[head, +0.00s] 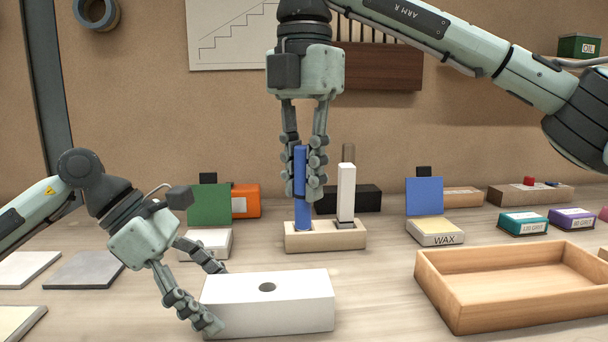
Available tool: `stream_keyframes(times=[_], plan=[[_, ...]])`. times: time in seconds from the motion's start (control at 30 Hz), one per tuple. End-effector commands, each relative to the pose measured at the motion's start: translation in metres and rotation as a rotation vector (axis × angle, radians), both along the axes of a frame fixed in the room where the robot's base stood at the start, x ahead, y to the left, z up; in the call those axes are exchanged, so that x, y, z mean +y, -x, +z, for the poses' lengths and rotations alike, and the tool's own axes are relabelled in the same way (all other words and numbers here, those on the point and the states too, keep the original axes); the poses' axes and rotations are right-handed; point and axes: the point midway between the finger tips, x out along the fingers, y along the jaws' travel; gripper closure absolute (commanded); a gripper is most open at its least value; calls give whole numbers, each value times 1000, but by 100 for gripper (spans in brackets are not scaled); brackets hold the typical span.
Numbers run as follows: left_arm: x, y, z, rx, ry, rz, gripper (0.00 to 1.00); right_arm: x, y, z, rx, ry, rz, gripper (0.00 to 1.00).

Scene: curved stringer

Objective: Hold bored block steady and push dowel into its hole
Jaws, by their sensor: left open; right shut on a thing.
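The white bored block (285,307) lies on the bench at the front centre, with a dark round hole in its top. My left gripper (214,296) is open at the block's left end, one finger in front and the other behind; I cannot tell whether they touch it. A blue dowel (301,180) stands upright in a pale wooden holder (325,241). My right gripper (308,188) points down from above and is shut on the blue dowel, whose lower end is still at the holder. A white square peg (346,192) stands beside it in the holder.
An open wooden tray (470,321) sits to the right of the block, with a clear gap between. A wax block (436,233) and several sanding boxes stand behind it. Green (209,204) and orange (246,200) items stand behind my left gripper.

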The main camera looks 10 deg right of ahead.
Motion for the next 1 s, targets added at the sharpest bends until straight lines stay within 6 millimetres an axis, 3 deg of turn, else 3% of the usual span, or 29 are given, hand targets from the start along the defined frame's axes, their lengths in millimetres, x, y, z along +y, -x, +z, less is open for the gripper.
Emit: stream_keyframes(times=[0.2, 0.53, 0.9, 1.0], plan=[[-9, 0, -11, 0, 1, 0, 21, 0, 0, 0, 0, 0, 0, 100], [-10, 0, -13, 0, 1, 0, 21, 0, 0, 0, 0, 0, 0, 100], [-10, 0, -12, 1, 1, 1, 67, 0, 0, 0, 0, 0, 0, 100], [-10, 0, -12, 1, 1, 1, 69, 0, 0, 0, 0, 0, 0, 100]])
